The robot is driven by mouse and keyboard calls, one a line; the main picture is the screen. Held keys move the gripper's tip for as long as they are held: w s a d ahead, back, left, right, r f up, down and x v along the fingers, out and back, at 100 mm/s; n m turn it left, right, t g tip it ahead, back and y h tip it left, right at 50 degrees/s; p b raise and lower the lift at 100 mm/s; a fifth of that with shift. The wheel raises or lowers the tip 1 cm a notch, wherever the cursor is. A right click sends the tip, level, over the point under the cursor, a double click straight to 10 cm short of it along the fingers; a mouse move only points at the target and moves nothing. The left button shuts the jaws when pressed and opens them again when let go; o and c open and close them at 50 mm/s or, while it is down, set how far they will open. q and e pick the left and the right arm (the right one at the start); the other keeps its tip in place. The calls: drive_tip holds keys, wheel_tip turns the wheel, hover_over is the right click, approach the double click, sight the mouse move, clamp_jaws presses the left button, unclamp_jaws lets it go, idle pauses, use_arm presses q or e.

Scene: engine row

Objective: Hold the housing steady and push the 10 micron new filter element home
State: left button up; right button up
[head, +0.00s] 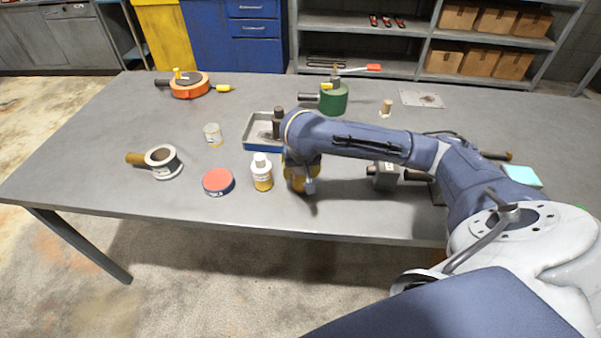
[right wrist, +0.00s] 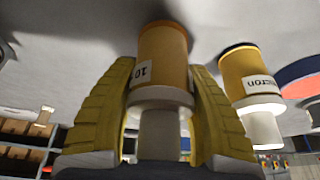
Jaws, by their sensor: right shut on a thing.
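My right gripper (head: 300,180) is low over the front middle of the table. In the right wrist view its yellow fingers (right wrist: 162,76) are shut on a filter element (right wrist: 163,50) with an orange-brown body, pale collar and stem. Its label partly reads "10". Whether its far end touches the table is unclear. A similar yellow element with a white top (head: 262,173) stands just left of the gripper; its label ends in "icron" in the wrist view (right wrist: 245,75). A grey open-topped ring-shaped body with a brown handle (head: 163,161), possibly the housing, sits at left. My left gripper is out of view.
A red-topped disc (head: 217,181) and small tin (head: 213,134) lie left of the yellow element. A blue-edged tray (head: 263,146) is behind it. A green canister (head: 333,98) and orange ring (head: 190,88) stand at the back. A grey block (head: 385,176) is right.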

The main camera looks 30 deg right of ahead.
wheel_tip(320, 180, up, 18)
drive_tip(key=s+a+f+n+y, duration=0.2)
drive_tip(key=a+f+n, duration=0.25)
drive_tip(key=a, duration=0.65)
drive_tip(key=w+d+r+m+h, duration=0.2)
drive_tip(key=d+r+m, duration=0.3)
drive_tip(key=d, duration=0.6)
drive_tip(key=shift+n, duration=0.25)
wheel_tip(320, 180, down, 20)
drive_tip(key=shift+r, duration=0.25)
drive_tip(key=shift+f, duration=0.15)
drive_tip(key=o, duration=1.3)
drive_tip(key=v, duration=1.2)
